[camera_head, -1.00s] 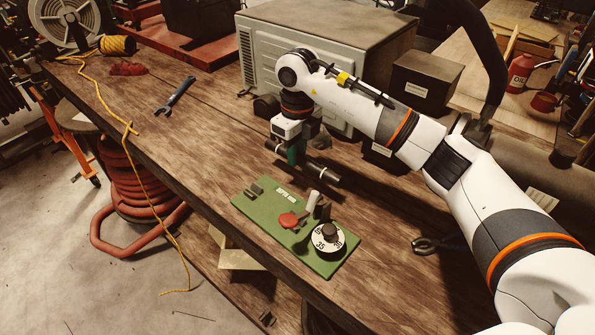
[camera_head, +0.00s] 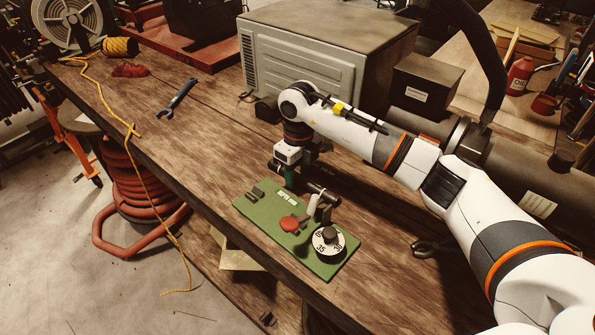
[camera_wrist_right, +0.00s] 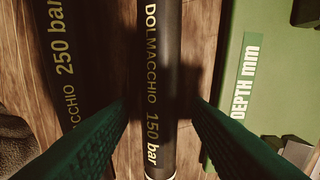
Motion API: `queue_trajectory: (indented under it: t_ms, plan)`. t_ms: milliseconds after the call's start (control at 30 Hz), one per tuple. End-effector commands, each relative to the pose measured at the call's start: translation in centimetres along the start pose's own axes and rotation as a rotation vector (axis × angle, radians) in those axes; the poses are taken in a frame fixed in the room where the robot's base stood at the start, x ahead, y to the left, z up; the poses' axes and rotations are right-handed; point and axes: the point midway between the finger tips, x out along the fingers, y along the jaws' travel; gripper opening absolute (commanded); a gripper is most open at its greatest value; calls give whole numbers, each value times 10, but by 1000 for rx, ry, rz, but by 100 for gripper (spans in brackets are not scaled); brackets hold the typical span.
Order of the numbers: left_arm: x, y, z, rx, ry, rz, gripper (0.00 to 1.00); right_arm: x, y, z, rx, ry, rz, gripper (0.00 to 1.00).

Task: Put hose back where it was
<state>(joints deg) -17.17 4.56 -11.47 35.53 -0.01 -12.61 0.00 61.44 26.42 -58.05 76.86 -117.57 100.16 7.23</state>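A black hose (camera_wrist_right: 161,45) marked "DOLMACCHIO 150 bar" runs between the green fingers of my right gripper (camera_wrist_right: 160,100). Narrow dark gaps show on both sides of the hose, so the fingers look parted around it. In the head view my right gripper (camera_head: 290,183) is low over the bench, behind the green board, and the hose (camera_head: 325,193) sticks out to its right with a pale band near the end. A wider hose (camera_wrist_right: 68,60) marked "250 bar" lies beside it on the wood. My left gripper is not in view.
The green depth board (camera_head: 262,212) with a numbered dial (camera_head: 328,240) and red knob (camera_head: 289,223) lies just in front. A large grey machine (camera_head: 310,60) stands behind. A wrench (camera_head: 176,97) lies at left. The bench between wrench and board is clear.

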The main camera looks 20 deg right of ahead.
Motion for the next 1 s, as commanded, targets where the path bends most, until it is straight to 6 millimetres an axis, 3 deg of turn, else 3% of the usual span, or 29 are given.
queue_trajectory:
  t_ms: [367,800,1000]
  plan:
    - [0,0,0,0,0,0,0,-8,0,-1,0,2,1,43]
    - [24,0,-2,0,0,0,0,-95,0,0,0,3,2,43]
    - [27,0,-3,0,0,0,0,-118,0,0,1,0,0,43]
